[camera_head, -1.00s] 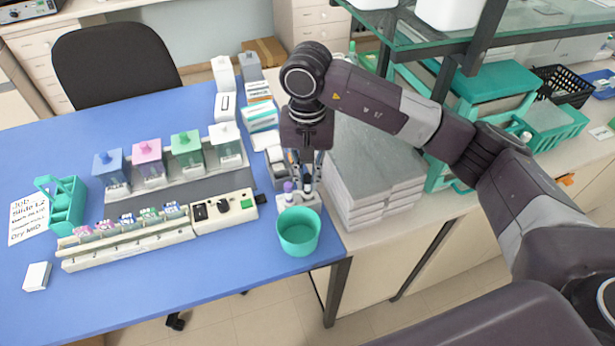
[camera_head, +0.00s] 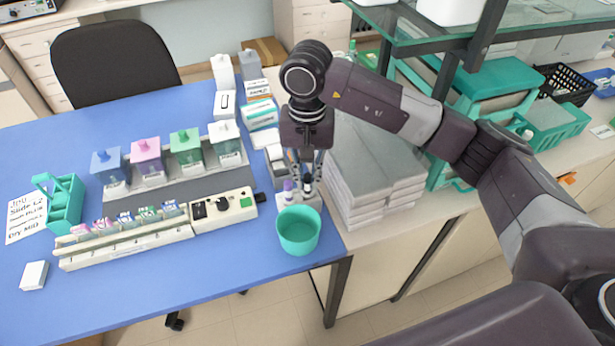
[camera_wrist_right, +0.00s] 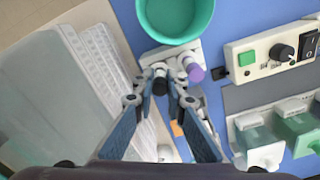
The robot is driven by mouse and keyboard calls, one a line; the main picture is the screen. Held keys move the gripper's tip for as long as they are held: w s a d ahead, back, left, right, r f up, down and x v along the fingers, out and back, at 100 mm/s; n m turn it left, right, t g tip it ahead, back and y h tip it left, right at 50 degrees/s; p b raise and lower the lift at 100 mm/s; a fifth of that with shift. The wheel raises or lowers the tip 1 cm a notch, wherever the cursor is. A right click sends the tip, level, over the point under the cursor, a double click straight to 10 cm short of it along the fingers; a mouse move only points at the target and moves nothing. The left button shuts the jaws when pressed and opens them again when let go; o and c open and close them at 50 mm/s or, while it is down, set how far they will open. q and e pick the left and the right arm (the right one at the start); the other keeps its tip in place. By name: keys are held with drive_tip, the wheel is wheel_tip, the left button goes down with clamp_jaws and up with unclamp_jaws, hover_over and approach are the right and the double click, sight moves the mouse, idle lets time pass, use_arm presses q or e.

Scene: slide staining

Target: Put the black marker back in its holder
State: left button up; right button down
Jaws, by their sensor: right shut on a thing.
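My right gripper (camera_head: 306,186) points down over the right end of the blue table, just behind the teal cup. In the right wrist view, my right gripper (camera_wrist_right: 161,88) is shut on the black marker (camera_wrist_right: 160,78), whose dark end shows between the fingertips. The pale marker holder (camera_wrist_right: 163,55) lies right below the fingertips, and also shows in the head view (camera_head: 290,204). The marker is at the holder; I cannot tell how deep it sits. A purple-capped marker (camera_wrist_right: 195,72) stands in the holder beside it. My left gripper is out of view.
The teal cup (camera_head: 298,232) stands directly in front of the holder, near the table edge. A staining rack with a control box (camera_head: 223,210) lies to the left. Stacked grey slabs (camera_head: 372,180) stand close on the right. Boxes (camera_head: 262,115) stand behind.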

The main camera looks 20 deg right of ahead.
drive_tip(key=shift+f, duration=0.15)
idle(0.4)
drive_tip(key=c, duration=1.9)
unclamp_jaws()
wheel_tip(320, 180, up, 8)
drive_tip(key=shift+f, duration=0.2)
drive_tip(key=shift+s+f, duration=0.1)
